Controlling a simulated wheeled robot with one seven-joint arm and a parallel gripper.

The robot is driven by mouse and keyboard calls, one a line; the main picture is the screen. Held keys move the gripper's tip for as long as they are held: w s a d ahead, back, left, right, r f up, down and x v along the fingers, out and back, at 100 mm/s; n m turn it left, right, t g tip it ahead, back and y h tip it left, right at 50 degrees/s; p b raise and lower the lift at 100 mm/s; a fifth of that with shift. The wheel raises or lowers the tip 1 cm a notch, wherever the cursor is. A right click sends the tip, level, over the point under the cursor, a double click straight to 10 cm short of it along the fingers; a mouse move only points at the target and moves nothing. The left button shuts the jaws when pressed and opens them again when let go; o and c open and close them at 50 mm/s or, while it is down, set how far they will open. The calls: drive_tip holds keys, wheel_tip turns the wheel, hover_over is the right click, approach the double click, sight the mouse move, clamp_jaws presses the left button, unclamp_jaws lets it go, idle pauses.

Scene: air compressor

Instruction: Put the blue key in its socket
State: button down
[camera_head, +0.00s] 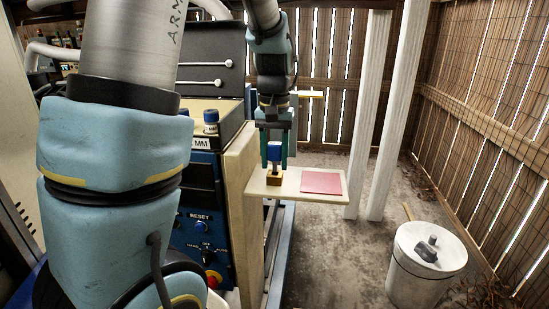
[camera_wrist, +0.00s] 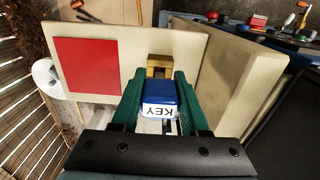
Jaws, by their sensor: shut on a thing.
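The blue key (camera_head: 274,151) is between the green fingers of my gripper (camera_head: 276,158), which is shut on it. In the wrist view the key (camera_wrist: 159,95) carries a white label reading KEY, and the gripper's fingers (camera_wrist: 160,100) lie on both sides. Below the key in the head view, a small yellow-brown block (camera_head: 274,179) stands on a cream shelf. The block (camera_wrist: 159,62) also shows just beyond the key in the wrist view. A grey shaft under the key reaches towards the block. I cannot tell whether it is inserted, or whether the block is the socket.
A red square (camera_head: 321,182) lies on the cream shelf (camera_head: 296,189). A panel (camera_head: 206,235) with switches and a RESET button is to the left. A blue-topped part (camera_head: 211,117) stands above the panel. A white bin (camera_head: 427,260) stands at lower right. White posts rise behind the shelf.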

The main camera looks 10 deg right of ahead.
sight(274, 144)
drive_tip(key=shift+f+b, duration=0.45)
drive_tip(key=shift+f, duration=0.35)
drive_tip(key=shift+c, duration=1.7)
unclamp_jaws()
wheel_tip(274, 144, up, 11)
drive_tip(key=shift+f, duration=0.1)
